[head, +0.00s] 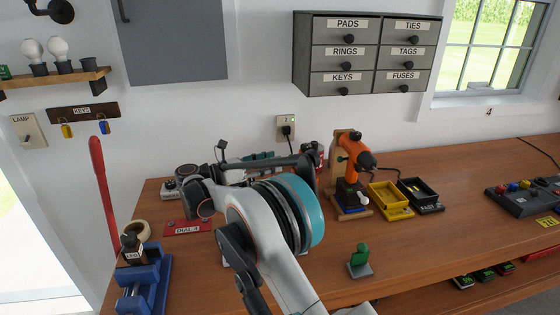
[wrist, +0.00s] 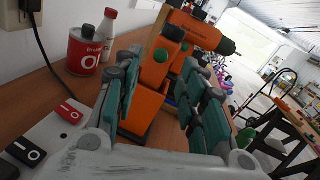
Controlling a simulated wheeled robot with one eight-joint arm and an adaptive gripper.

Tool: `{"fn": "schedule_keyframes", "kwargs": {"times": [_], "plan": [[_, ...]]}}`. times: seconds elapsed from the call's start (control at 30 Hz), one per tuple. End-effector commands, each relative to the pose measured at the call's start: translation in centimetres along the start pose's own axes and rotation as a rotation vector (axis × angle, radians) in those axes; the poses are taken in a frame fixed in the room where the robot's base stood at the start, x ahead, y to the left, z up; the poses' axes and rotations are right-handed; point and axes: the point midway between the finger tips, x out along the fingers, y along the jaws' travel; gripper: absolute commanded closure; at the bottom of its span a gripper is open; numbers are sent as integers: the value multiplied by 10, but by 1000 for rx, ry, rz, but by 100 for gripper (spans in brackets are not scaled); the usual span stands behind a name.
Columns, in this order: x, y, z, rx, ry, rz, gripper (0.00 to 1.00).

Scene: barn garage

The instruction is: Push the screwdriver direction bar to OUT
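The orange and black power screwdriver (head: 356,147) stands in a wooden holder on the bench, its dark nose toward the right. In the wrist view its orange body (wrist: 153,85) appears between my gripper's fingers. In the head view my arm partly hides the gripper.
A red can (wrist: 86,50) and white bottle (wrist: 108,35) stand left of the screwdriver in the wrist view. Red and black switches (wrist: 70,112) lie nearer. Yellow (head: 390,200) and black (head: 420,195) trays sit right of the holder. The bench beyond the trays has free room.

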Motion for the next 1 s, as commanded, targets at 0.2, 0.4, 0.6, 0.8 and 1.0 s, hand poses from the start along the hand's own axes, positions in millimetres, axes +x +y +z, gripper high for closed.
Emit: {"fn": "schedule_keyframes", "kwargs": {"times": [0.2,0.4,0.6,0.8,1.0], "plan": [[-44,1,0,0,-1,3,62],[-68,1,0,0,0,1,62],[-75,0,0,0,0,0,62],[-74,0,0,0,0,0,62],[-52,-1,9,20,36,14,62]]}}
